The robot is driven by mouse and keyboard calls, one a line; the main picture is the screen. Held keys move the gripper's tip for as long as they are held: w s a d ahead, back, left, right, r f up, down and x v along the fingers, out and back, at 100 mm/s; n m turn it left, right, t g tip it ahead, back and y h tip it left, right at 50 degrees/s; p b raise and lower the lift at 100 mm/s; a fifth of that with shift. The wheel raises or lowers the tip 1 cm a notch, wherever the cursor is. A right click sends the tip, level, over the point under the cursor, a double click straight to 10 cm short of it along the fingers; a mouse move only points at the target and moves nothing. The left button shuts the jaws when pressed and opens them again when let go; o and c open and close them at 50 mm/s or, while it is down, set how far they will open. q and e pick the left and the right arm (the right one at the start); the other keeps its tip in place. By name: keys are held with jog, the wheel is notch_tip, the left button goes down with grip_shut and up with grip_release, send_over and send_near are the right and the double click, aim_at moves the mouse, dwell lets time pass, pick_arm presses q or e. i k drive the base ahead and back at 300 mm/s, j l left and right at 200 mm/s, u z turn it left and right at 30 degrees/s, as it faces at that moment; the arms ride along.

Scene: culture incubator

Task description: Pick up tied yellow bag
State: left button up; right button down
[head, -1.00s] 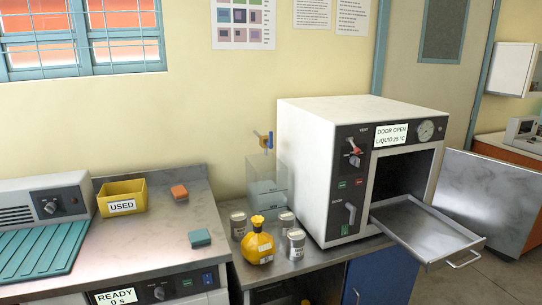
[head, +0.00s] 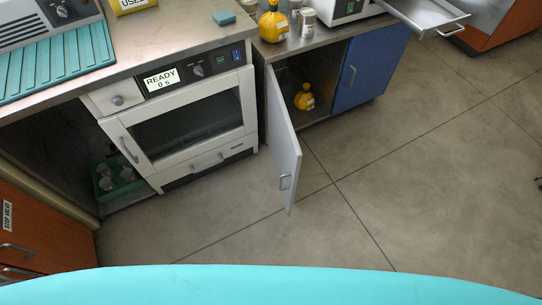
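A tied yellow bag (head: 273,22) stands on the counter at the top of the head view, beside small metal cans. A second tied yellow bag (head: 304,97) sits inside the open cupboard below that counter, toward its front. Both bags have a gathered, tied top and a pale label. Neither of my grippers shows in the head view.
A white cupboard door (head: 284,140) stands open toward me; a blue door (head: 358,67) beside it is shut. The pulled-out metal tray (head: 424,14) overhangs at the upper right. A green crate (head: 125,187) sits in the lower left recess.

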aim_at(304, 100)
jog(key=i+l+u, duration=0.3)
jog(key=l+u, duration=0.2)
jog(key=l, duration=1.15)
jog(key=l+u, duration=0.5)
jog(key=l, duration=1.15)
